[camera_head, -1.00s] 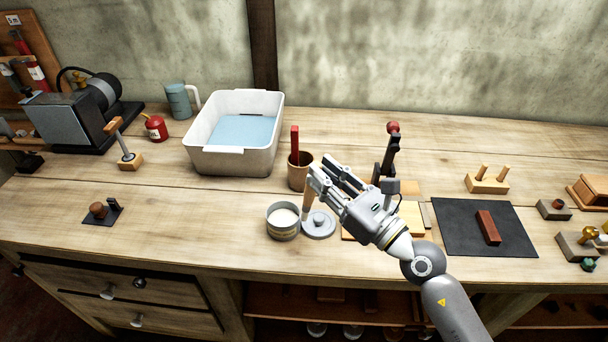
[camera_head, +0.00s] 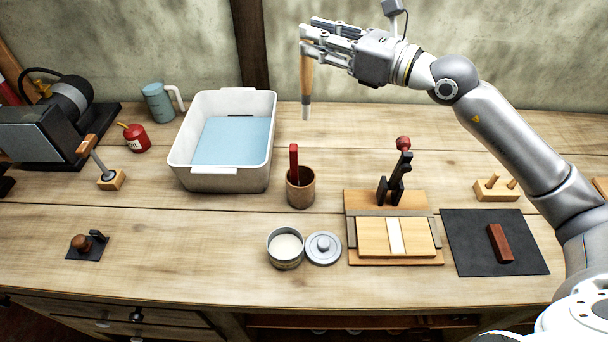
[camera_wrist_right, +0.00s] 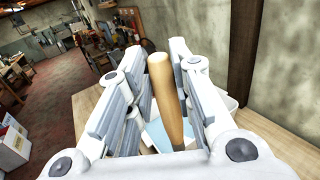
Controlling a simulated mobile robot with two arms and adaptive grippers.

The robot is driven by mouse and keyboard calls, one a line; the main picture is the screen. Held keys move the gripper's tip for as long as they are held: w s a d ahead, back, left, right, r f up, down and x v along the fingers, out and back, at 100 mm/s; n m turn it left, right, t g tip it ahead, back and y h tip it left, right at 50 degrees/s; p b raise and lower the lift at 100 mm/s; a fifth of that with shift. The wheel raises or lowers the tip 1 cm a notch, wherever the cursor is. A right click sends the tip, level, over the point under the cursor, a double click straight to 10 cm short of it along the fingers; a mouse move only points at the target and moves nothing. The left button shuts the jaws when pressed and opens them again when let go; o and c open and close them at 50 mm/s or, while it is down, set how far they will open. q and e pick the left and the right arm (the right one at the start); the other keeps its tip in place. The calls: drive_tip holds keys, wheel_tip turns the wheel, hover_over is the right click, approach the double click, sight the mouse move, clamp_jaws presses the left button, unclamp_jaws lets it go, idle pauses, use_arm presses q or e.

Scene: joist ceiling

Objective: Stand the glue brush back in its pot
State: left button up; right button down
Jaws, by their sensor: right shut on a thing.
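My right gripper (camera_head: 308,42) is shut on the glue brush (camera_head: 307,80), which has a pale wooden handle and a grey lower end. The brush hangs nearly upright, tip down, high above the bench. Its handle also shows between the fingers in the right wrist view (camera_wrist_right: 165,100). An open round tin pot (camera_head: 285,262) with white contents stands near the bench front. Its grey knobbed lid (camera_head: 323,248) lies beside it on the right. A brown cup (camera_head: 301,195) behind them holds a red stick. My left gripper is out of view.
A white tub (camera_head: 222,181) with a blue inside stands left of the cup. A wooden board with a dark red-knobbed clamp (camera_head: 394,187) and a black mat (camera_head: 470,258) with a red-brown block lie right. The bench front left of the pot is mostly clear.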

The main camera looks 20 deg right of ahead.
hover_over(308, 109)
drive_tip(key=v, duration=0.3)
wheel_tip(308, 109, down, 5)
drive_tip(key=shift+w+a+f+p, duration=0.15)
drive_tip(key=shift+f+p, duration=0.05)
drive_tip(key=shift+p, duration=0.15)
drive_tip(key=f+b, duration=0.1)
drive_tip(key=f, duration=0.1)
drive_tip(key=f+b, duration=0.1)
drive_tip(key=f, duration=0.1)
drive_tip(key=shift+s+f, duration=0.25)
drive_tip(key=shift+f, duration=0.1)
drive_tip(key=f, duration=0.1)
drive_tip(key=f+b, duration=0.1)
drive_tip(key=f, duration=0.1)
drive_tip(key=f+b, duration=0.1)
drive_tip(key=f, duration=0.1)
drive_tip(key=shift+w, duration=0.35)
use_arm(q)
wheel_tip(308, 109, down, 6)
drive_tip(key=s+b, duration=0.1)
drive_tip(key=b, duration=0.1)
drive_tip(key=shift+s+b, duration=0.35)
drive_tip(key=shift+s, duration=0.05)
use_arm(e)
wheel_tip(308, 109, down, 12)
